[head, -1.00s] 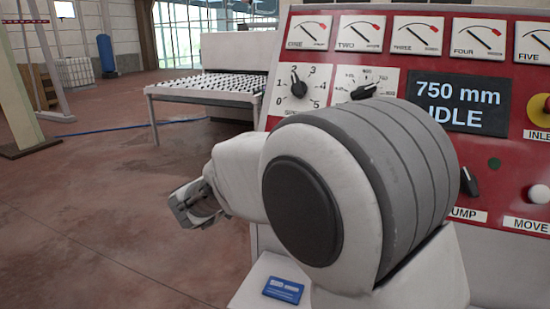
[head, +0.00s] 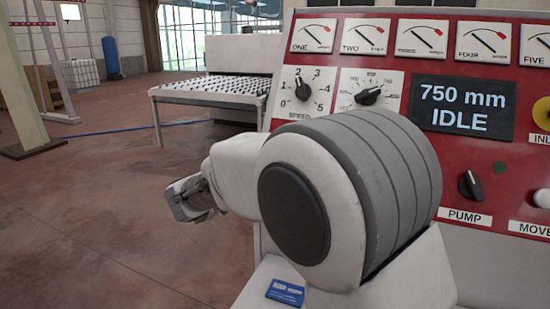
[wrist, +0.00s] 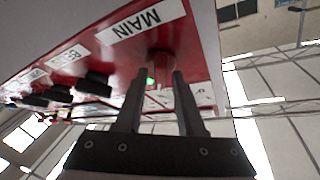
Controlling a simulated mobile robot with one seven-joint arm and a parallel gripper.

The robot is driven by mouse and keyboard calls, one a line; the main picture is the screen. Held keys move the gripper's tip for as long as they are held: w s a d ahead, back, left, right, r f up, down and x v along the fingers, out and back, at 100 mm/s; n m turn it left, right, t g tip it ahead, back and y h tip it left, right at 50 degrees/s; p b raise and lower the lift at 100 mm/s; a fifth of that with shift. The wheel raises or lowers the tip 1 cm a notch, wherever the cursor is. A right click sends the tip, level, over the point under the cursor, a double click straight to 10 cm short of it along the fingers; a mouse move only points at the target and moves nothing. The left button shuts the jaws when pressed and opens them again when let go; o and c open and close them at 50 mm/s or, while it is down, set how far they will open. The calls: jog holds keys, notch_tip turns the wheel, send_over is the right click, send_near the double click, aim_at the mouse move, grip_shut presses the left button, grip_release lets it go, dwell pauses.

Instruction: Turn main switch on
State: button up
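In the wrist view, a white label reading MAIN (wrist: 142,22) is on the red panel. Just below it, a reddish part (wrist: 160,62), perhaps the main switch, shows between the fingertips, partly hidden, so its position is unclear. A small green light (wrist: 150,79) glows beside it. My gripper (wrist: 157,80) has its two dark fingers apart, with tips close to that part; I cannot tell if they touch it. In the head view my gripper (head: 190,198) is at the left of my arm, and no MAIN label shows there.
The red control panel (head: 455,160) has dials, a PUMP knob (head: 471,185) and a display (head: 462,107) reading "750 mm IDLE". My arm covers its lower left. More black knobs (wrist: 95,83) line the panel in the wrist view.

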jog(key=shift+o, duration=0.6)
jog(key=v, duration=1.7)
jog(key=shift+s+a+b, duration=0.15)
jog(key=shift+b, duration=0.25)
